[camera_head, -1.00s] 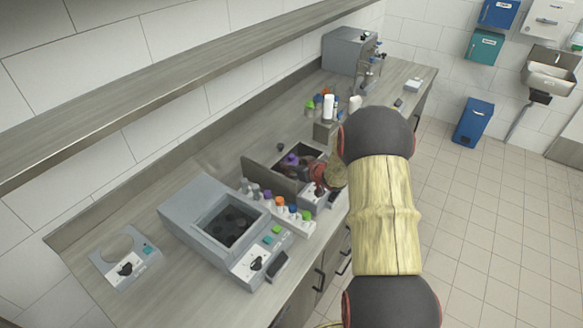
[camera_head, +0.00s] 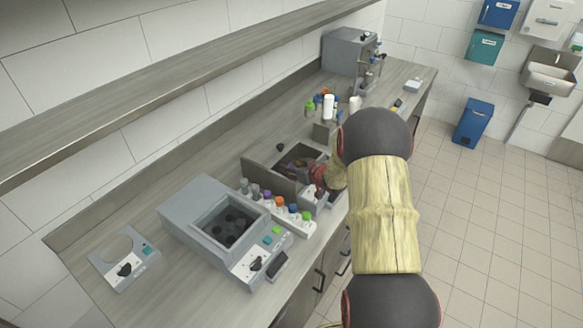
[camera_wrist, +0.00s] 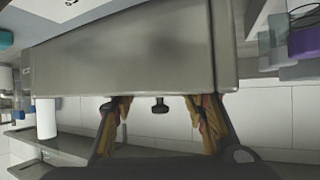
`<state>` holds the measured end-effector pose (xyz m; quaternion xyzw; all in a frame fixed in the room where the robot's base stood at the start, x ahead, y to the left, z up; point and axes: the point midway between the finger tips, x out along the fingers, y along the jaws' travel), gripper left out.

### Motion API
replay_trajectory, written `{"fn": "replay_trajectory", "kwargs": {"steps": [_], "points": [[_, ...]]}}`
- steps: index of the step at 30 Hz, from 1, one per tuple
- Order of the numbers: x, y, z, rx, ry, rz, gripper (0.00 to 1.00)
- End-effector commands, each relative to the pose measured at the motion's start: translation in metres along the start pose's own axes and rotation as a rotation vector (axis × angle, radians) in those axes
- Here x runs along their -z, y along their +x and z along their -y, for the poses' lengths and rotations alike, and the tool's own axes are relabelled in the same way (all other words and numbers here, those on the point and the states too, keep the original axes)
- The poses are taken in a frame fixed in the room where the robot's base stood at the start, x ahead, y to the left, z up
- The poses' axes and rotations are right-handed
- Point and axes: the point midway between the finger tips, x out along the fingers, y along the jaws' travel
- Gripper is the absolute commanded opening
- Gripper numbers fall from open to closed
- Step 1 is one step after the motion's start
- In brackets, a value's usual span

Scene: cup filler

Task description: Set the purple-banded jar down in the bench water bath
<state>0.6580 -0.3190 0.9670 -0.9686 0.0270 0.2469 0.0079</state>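The bench water bath (camera_head: 270,180) is the grey open-topped basin at mid bench in the head view, with a raised panel on its near-left side. My gripper (camera_wrist: 160,112) reaches in over it, partly hidden by my arm in the head view. In the wrist view its two fingers are spread apart with nothing held between them; a black knob shows farther off in the gap. A small purple patch shows low inside the basin in the head view, but I cannot make out the jar's outline. A purple thing (camera_wrist: 304,41) is cut off at the wrist view's right edge; I cannot tell whether it is the jar.
A rack of colour-capped bottles (camera_head: 293,220) stands along the near side. A grey block heater (camera_head: 190,205) and a small holder (camera_head: 120,285) are to the left. Several bottles and a grey machine (camera_head: 347,52) stand at the back. A long shelf (camera_head: 180,70) runs above.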

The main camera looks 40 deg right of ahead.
Motion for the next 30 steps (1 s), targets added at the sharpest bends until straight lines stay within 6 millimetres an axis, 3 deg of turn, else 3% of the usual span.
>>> {"fn": "replay_trajectory", "kwargs": {"steps": [7,11,24,30], "points": [[0.001,-0.001,0.001,0.002,0.0,0.002,0.46],[0.013,-0.007,0.001,0.002,-0.001,0.0,0.46],[0.013,-0.097,-0.001,-0.002,0.001,0.0,0.46],[0.011,-0.12,0.0,0.0,0.001,0.001,0.46]]}}
